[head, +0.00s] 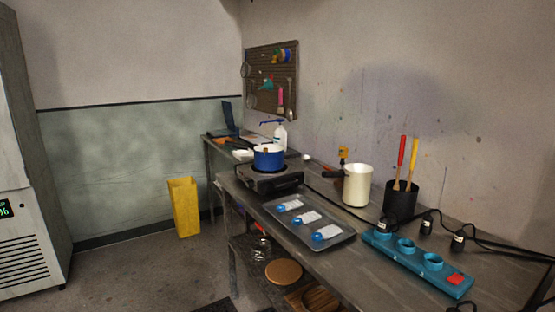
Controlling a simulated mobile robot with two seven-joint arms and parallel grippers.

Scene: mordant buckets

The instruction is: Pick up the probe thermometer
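I cannot make out a probe thermometer for certain. A small yellow item (343,153) shows behind the cream pot, against the wall; it is too small to identify. A black cup (400,204) on the workbench (365,273) holds a red-handled tool (401,151) and a yellow-handled tool (413,156), both upright. Neither of my grippers is in view.
A blue pot (268,158) sits on a black burner (268,181). A cream pot (357,186), a grey tray (337,241) with labelled blue-ended items, and a teal holder (452,281) with black corded plugs (458,241) crowd the bench. A yellow bin (184,208) stands on open floor.

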